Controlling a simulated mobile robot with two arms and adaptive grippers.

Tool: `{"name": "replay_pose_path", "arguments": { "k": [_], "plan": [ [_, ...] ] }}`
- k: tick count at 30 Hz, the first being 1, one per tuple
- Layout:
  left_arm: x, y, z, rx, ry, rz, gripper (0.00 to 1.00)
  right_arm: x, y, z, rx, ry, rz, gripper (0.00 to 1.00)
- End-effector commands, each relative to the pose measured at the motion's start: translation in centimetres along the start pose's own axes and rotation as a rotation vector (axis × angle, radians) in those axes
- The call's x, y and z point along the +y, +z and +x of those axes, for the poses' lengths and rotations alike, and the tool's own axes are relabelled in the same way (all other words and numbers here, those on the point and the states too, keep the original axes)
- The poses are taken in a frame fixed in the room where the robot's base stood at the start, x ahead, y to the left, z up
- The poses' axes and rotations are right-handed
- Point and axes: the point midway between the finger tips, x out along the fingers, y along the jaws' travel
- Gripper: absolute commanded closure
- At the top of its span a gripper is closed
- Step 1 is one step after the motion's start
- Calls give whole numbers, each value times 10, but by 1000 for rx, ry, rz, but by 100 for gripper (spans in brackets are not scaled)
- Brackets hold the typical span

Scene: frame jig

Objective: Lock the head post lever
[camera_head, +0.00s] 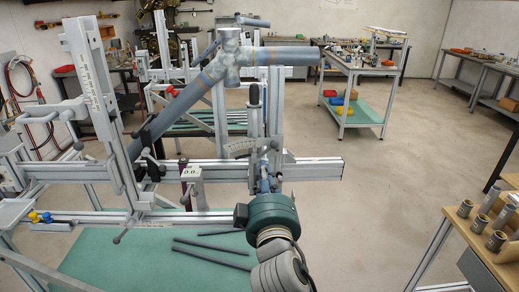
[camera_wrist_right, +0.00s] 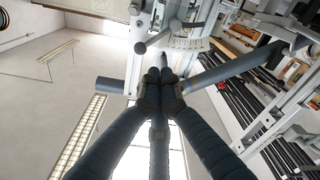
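The head post (camera_head: 276,110) stands upright on the jig's cross rail, with a pale angle scale (camera_head: 240,147) beside it. In the right wrist view, a lever with a dark round knob (camera_wrist_right: 140,48) sits by the scale plate (camera_wrist_right: 188,43), just beyond my fingertips and to their left. My right gripper (camera_head: 264,183) is below the scale, its fingers pointing up at the post. In the wrist view the fingertips (camera_wrist_right: 160,86) are drawn together below the knob, apart from it in the picture. Whether they touch anything behind is hidden. My left gripper is out of view.
A grey tube frame (camera_head: 290,56) with a lumpy joint lies across the jig top. The jig's horizontal rail (camera_head: 315,168) ends right of my gripper. A wooden-topped bench (camera_head: 475,235) with metal cups stands at right. The floor between is clear.

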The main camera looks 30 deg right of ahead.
Motion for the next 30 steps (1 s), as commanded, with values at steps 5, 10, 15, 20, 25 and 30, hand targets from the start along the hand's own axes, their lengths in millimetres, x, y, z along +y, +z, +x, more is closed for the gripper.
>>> {"name": "replay_pose_path", "arguments": {
  "k": [5, 10, 15, 20, 25, 30],
  "plan": [
    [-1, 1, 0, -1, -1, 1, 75, 0, 0, 1, 0, -1, -1, 100],
    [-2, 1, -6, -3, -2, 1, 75, 0, -2, 14, 2, -1, -2, 100],
    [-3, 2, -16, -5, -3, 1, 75, 1, -3, 44, 1, -1, -4, 100],
    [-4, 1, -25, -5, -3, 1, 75, 1, -2, 73, 0, -2, -3, 100],
    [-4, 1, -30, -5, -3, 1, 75, -1, -1, 93, 0, -3, -3, 100],
    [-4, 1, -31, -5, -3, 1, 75, -1, 0, 100, 0, -3, 0, 100]
  ]
}}
